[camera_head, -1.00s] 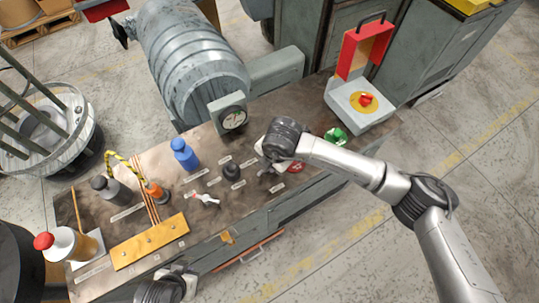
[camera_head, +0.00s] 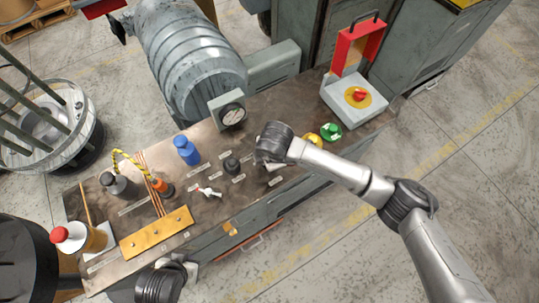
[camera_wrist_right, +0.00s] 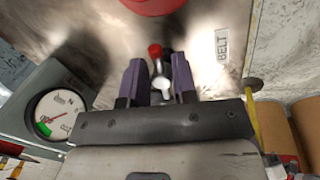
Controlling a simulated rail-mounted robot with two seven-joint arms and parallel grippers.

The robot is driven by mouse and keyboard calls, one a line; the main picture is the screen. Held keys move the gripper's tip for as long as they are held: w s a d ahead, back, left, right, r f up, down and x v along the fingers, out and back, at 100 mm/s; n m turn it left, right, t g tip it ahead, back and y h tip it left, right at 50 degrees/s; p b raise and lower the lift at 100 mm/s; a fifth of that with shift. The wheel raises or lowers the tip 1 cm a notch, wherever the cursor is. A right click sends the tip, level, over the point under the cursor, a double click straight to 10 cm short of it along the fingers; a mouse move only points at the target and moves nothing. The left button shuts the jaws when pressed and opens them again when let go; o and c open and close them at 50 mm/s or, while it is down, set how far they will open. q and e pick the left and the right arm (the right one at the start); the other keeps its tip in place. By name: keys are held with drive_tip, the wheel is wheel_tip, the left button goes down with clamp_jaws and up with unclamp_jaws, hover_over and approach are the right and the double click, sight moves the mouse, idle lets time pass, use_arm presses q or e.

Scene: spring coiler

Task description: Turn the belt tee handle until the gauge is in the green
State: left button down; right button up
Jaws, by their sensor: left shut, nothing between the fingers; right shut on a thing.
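My right gripper (camera_wrist_right: 160,72) is shut on the belt tee handle (camera_wrist_right: 156,52), a small metal handle with a red tip, beside the BELT label (camera_wrist_right: 222,45). In the head view my right gripper (camera_head: 268,167) is over the bench, and its wrist hides the handle. The gauge (camera_wrist_right: 58,113) is a white dial in a grey-green housing with a green sector at lower left. Its red needle appears to lie outside the green. The gauge also shows in the head view (camera_head: 232,114), too small to read. My left gripper (camera_head: 190,272) is shut and empty at the bench's front edge.
A blue bottle (camera_head: 186,150), a black knob (camera_head: 232,165) and a red-and-white handle (camera_head: 209,192) stand on the bench. Green (camera_head: 331,131) and yellow (camera_head: 313,140) controls lie near my right forearm. A red emergency button (camera_head: 358,95) is at right.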

idle(0.3)
drive_tip(key=o, duration=0.9)
drive_tip(key=shift+c, duration=0.2)
wheel_tip(320, 180, up, 14)
drive_tip(key=s+p, duration=0.2)
drive_tip(key=shift+s+d+f, duration=0.2)
drive_tip(key=shift+s+d, duration=0.05)
drive_tip(key=shift+d, duration=0.2)
